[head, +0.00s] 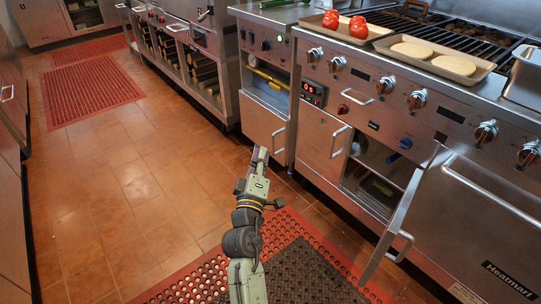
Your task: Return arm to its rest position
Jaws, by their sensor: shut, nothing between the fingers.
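My arm reaches up from the bottom middle of the head view, over the floor. My gripper (260,154) is at its far end, in front of the steel cabinet left of the grill. The fingers look closed together and hold nothing. The gripper appears apart from the cabinet front, though the exact gap is hard to tell.
The grill (440,100) stands at the right, with a tray of tomatoes (340,30) and a tray of pale round patties (440,62) on top. A cabinet door (405,215) stands open below. Red mats (90,85) lie on the tiles. Left floor is clear.

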